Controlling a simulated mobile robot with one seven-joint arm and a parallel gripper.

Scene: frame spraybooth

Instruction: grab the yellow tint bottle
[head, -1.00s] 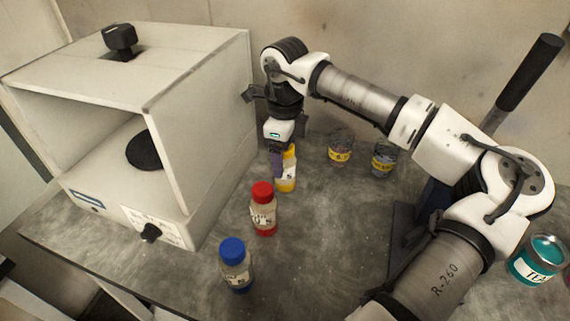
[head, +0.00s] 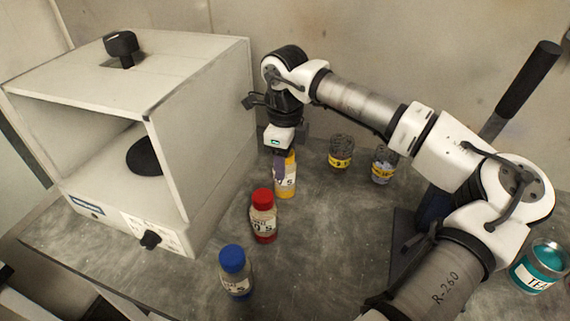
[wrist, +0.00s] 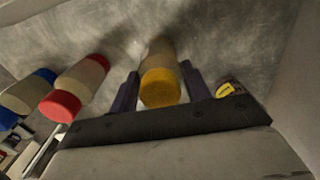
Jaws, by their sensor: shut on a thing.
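The yellow tint bottle (head: 290,182) stands on the grey bench, right of the spray booth, with its lower part and label showing in the head view. My gripper (head: 283,165) points down over it and is shut on it, its purple fingers hiding part of the bottle. In the wrist view the bottle's yellow cap (wrist: 160,88) sits between the two fingers of my gripper (wrist: 160,90). From these frames I cannot tell whether its base is off the bench.
A red-capped bottle (head: 263,218) stands just in front, and a blue-capped bottle (head: 235,275) nearer the front edge. Two jars with yellow labels (head: 340,162) (head: 384,172) stand to the right. The white spray booth (head: 200,150) is close on the left. A teal tin (head: 540,265) stands far right.

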